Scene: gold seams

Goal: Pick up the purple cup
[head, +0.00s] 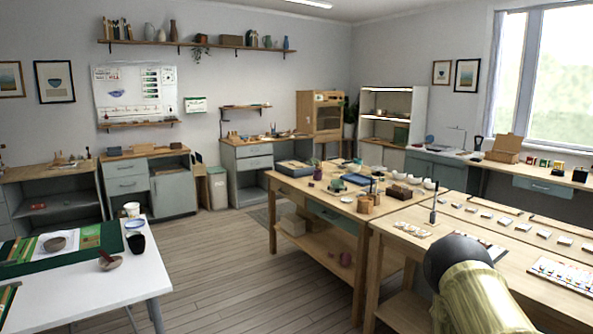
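A small dark purple cup (317,174) stands upright on the wooden worktable (290,183) in the middle of the room, near its left end. It is small in the head view, so its details are hard to make out. A purplish-maroon vessel (345,259) sits on the lower shelf of the same table; I cannot tell whether it is a cup. My gripper does not show in the head view. Nothing is seen touching either purple thing.
A blue-grey tray (294,167) lies left of the small purple cup. Wooden containers (365,205) and white bowls (429,184) stand farther right. A white table (150,265) with a dark cup (136,243) is at left. Open wooden floor (225,262) lies between the tables.

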